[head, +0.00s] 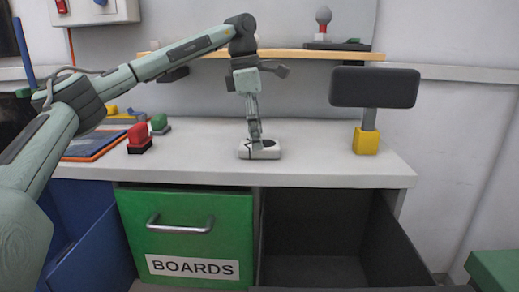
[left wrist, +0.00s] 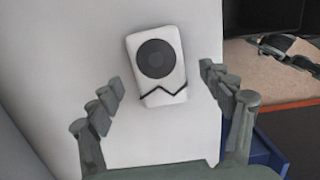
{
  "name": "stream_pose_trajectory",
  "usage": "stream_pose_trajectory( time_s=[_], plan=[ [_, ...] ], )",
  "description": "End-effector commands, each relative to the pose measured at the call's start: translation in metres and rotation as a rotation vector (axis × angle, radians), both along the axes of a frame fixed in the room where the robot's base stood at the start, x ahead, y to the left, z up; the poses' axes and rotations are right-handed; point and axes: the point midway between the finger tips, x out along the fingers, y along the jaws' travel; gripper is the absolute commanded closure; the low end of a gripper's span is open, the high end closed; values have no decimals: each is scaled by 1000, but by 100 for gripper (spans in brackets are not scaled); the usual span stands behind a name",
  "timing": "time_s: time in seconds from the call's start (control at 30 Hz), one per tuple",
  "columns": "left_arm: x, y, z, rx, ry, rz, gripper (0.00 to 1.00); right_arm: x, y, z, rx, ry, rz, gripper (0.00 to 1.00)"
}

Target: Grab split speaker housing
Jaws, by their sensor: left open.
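The split speaker housing (head: 262,153) is a small pale block lying on the white workbench (head: 330,165), near its front edge. In the left wrist view the housing (left wrist: 175,85) shows a round dark grille and a jagged black crack across its lower end. My left gripper (head: 256,137) points down just above it in the head view. In the left wrist view the open fingers (left wrist: 162,80) stand on either side of the housing with visible gaps, and nothing is held. The head view does not clearly show any contact. My right gripper is not in view.
A green drawer front marked BOARDS (head: 185,240) is below the bench, beside an open dark compartment (head: 315,270). A black panel on a yellow base (head: 367,140) stands right. Red (head: 139,134) and green buttons sit left. A wooden shelf (head: 330,55) runs behind.

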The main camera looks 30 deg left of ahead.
Motion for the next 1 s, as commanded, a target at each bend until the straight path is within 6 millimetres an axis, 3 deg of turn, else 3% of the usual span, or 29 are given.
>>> stream_pose_trajectory(
  time_s=[0.13, 0.37, 0.8, 1.0],
  plan=[
    [1, -2, -13, 0, 0, 0, 21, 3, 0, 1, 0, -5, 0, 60],
    [1, -2, -14, -1, -1, 0, 21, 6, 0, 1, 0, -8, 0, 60],
    [1, -2, -14, -1, -1, 0, 74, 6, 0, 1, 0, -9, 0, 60],
    [2, -2, -14, 0, -1, 0, 74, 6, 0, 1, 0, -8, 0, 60]
  ],
)
